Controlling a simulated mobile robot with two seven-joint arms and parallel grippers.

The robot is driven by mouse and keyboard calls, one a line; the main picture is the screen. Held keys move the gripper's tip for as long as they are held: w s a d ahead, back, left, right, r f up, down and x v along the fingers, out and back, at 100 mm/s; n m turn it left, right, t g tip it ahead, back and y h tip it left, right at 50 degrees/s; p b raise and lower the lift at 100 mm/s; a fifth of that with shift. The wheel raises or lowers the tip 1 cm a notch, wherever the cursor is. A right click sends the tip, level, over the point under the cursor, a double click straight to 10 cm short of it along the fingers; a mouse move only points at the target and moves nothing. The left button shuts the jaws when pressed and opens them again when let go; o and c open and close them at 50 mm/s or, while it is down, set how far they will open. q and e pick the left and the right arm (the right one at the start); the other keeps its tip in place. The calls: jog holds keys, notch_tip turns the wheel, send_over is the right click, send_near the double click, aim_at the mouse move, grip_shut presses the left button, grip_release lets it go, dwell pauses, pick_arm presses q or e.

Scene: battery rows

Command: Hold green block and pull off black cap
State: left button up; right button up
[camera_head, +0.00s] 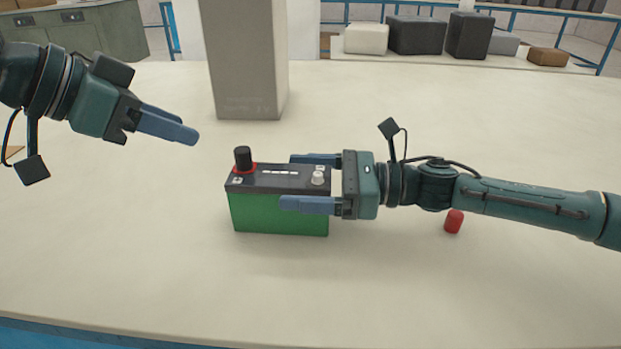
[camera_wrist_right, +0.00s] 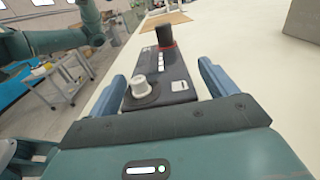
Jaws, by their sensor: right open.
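The green block (camera_head: 270,212) is a battery with a dark top, standing upright on the table. The black cap (camera_head: 243,158) sits on its left terminal above a red ring; the cap also shows in the right wrist view (camera_wrist_right: 164,37). A bare pale terminal (camera_head: 318,178) is at its right end. My right gripper (camera_head: 297,182) is open, with its blue fingers on the near and far sides of the block's right end. Whether they touch it I cannot tell. My left gripper (camera_head: 192,137) is above the table, left of the cap and apart from it. Its finger gap is not clear.
A loose red cap (camera_head: 454,221) lies on the table below my right arm. A tall grey pillar (camera_head: 245,65) stands behind the block. Several boxes (camera_head: 416,35) stand at the back right. The table (camera_head: 130,240) is clear at the front and left.

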jog(key=shift+c, duration=0.6)
grip_shut()
dwell(1.1)
